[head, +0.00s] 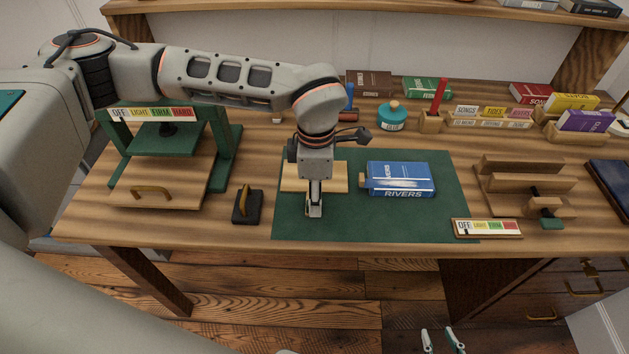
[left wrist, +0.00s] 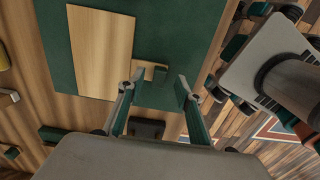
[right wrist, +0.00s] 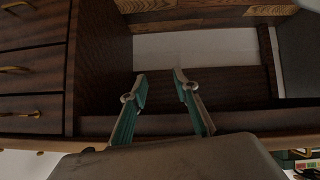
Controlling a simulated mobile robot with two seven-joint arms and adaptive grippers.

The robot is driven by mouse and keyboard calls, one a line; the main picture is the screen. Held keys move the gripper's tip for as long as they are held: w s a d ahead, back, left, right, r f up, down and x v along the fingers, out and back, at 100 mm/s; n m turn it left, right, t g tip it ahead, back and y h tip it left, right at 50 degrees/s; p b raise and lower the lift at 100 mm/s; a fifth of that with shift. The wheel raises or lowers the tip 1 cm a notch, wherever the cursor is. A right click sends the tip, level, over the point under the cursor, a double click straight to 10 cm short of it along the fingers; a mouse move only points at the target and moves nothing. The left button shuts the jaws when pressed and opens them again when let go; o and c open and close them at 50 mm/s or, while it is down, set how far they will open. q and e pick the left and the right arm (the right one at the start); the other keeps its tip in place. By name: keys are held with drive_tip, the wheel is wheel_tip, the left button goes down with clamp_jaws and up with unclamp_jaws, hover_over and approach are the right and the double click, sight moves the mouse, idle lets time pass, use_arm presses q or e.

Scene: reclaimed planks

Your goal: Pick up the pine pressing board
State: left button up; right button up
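A pale wooden board (head: 330,177), which looks like the pine pressing board, lies flat on the green mat (head: 400,225). It also shows in the left wrist view (left wrist: 100,50), with a small wooden tab (left wrist: 150,68) at one edge. My left gripper (head: 314,212) points down over the mat at the board's near side and hides part of it. In the left wrist view its fingers (left wrist: 156,88) are apart, with the tab just beyond the tips and nothing held. My right gripper (head: 440,338) is open and empty, low in front of the desk; its fingers show in the right wrist view (right wrist: 160,85).
A blue book (head: 400,179) lies right of the board. A dark block with a brass handle (head: 247,207) stands left of the mat. A green press (head: 165,145) stands further left, and wooden clamps (head: 525,185) stand right.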

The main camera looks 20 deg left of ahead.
use_arm(q)
wheel_tip(320, 180, down, 2)
drive_tip(key=shift+f, duration=0.1)
clamp_jaws()
use_arm(e)
drive_tip(key=shift+w+r, duration=0.25)
drive_tip(key=shift+w, duration=0.3)
drive_tip(key=shift+s, duration=0.1)
